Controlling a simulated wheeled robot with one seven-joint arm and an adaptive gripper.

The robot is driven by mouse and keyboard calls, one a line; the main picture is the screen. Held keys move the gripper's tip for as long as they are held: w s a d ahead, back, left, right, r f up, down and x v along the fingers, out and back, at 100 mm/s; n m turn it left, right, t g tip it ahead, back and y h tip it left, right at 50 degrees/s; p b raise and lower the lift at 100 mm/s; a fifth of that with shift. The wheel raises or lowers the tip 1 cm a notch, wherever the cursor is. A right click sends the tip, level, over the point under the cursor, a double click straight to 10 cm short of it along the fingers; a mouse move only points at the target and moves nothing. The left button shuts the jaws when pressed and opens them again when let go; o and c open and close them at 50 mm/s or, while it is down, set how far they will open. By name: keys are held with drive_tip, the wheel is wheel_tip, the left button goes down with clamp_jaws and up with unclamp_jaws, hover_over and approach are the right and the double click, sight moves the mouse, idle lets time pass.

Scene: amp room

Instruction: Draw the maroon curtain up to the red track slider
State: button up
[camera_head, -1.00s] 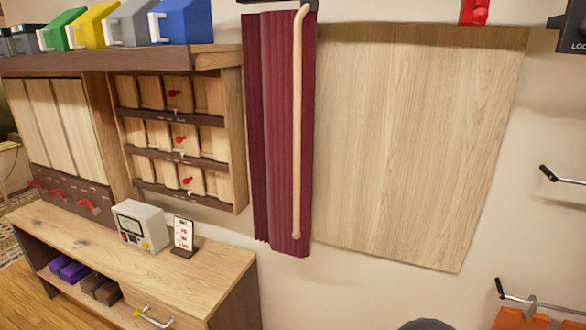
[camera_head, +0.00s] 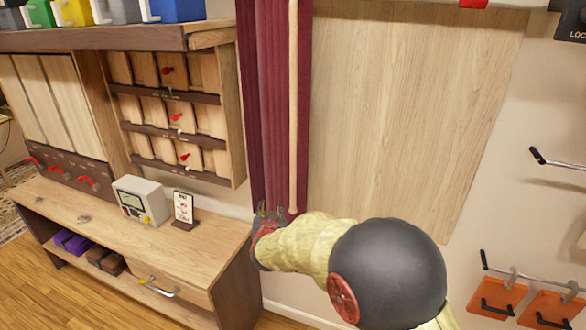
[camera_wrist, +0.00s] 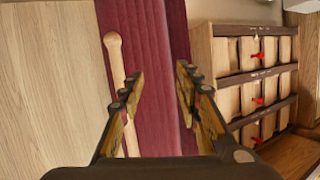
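The maroon curtain (camera_head: 265,110) hangs bunched at the left edge of a pale wood panel; it also fills the middle of the wrist view (camera_wrist: 155,60). A wooden wand (camera_head: 293,120) hangs down its front; its rounded end shows in the wrist view (camera_wrist: 113,42). The red track slider (camera_head: 473,3) is cut off at the top edge, right of the curtain. My gripper (camera_head: 270,212) is at the curtain's lower part, by the wand's lower end. In the wrist view its fingers (camera_wrist: 158,85) are open and apart, the wand behind the left finger. Whether anything touches is unclear.
The wood panel (camera_head: 410,110) spans the wall right of the curtain. A wall rack with small red knobs (camera_head: 183,156) hangs to the left, above a wooden bench (camera_head: 95,222) with a grey device (camera_head: 140,200). Hooks with orange items (camera_head: 497,297) are at lower right.

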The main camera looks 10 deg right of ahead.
sight(293, 171)
drive_tip(key=d+r+m+t+h, duration=0.2)
drive_tip(key=d+r+h, duration=0.3)
drive_tip(key=r, duration=0.4)
drive_tip(key=shift+y, duration=0.3)
drive_tip(key=shift+d+r+x, duration=0.15)
drive_tip(key=shift+x, duration=1.3)
drive_tip(key=shift+d+r+x, duration=0.15)
drive_tip(key=shift+x, duration=1.3)
drive_tip(key=shift+d+r+x, duration=0.15)
drive_tip(key=shift+x, duration=1.3)
drive_tip(key=shift+s, duration=0.2)
drive_tip(key=shift+c, duration=0.8)
clamp_jaws()
